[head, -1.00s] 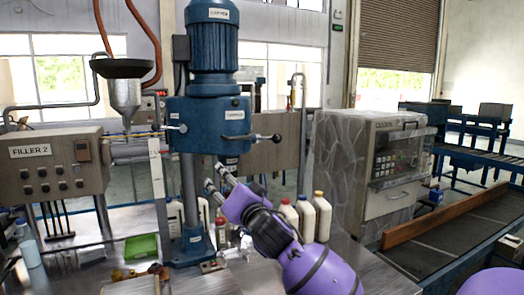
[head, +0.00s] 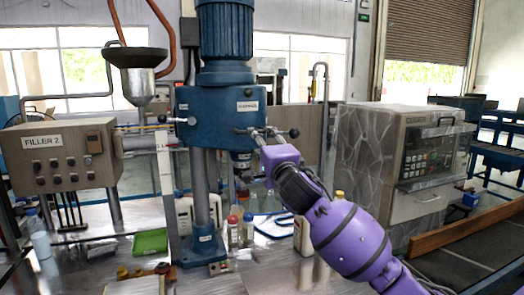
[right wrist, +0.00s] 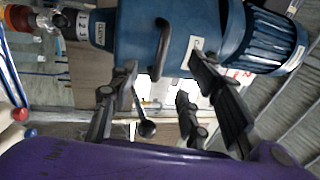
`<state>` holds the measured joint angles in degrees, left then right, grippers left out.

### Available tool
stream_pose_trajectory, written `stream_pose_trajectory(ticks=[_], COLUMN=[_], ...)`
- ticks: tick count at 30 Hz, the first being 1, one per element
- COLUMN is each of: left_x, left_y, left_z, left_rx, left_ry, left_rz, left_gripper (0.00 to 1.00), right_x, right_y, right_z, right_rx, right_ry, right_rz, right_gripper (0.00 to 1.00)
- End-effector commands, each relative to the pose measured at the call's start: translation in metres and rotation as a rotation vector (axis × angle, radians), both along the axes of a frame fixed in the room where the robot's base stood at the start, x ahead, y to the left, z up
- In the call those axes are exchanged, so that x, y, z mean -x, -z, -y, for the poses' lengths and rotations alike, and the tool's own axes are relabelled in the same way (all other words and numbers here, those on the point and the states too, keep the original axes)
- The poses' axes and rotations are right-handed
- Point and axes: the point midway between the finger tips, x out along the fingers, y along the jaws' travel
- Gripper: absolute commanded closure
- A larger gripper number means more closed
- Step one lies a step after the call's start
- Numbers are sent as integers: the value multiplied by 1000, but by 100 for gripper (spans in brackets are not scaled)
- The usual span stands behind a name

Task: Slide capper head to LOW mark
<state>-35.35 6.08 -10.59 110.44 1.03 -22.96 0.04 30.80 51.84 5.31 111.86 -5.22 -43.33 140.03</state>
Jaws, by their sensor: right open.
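The blue capper head (head: 222,112), with a ribbed motor on top, sits high on a steel column (head: 200,185). A lever with a black knob (head: 294,133) sticks out of its right side. My right gripper (head: 260,136) is open in front of the head's right part, by the lever. In the right wrist view my open fingers (right wrist: 165,85) stand apart with the lever and its black knob (right wrist: 147,128) between them; I see no clear contact. The blue capper head (right wrist: 150,40) lies just beyond them. A LOW mark is not readable. My left gripper is out of view.
Several bottles (head: 233,228) stand on the metal table below and right of the column. A green tray (head: 150,241) lies left of it. The filler funnel (head: 137,75) and control box (head: 62,157) are left, a stone-patterned machine (head: 370,165) right.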

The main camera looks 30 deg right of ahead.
Motion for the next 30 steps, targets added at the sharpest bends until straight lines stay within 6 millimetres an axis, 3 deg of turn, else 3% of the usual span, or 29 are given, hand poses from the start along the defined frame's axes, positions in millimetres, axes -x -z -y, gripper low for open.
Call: stream_pose_trajectory(ticks=[1,7,15,29,30], left_x=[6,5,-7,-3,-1], left_y=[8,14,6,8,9], left_z=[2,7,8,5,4], left_rx=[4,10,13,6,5], left_ry=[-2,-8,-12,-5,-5], left_rz=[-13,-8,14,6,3], left_gripper=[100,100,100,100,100], right_x=[-10,-38,-65,-73,-73], right_y=[6,-1,-13,-14,-14], right_z=[2,9,16,18,18], right_rx=[5,6,-4,1,1], right_ry=[1,1,0,0,0], right_rz=[-9,-6,0,0,0], right_gripper=[56,56,56,56,60])
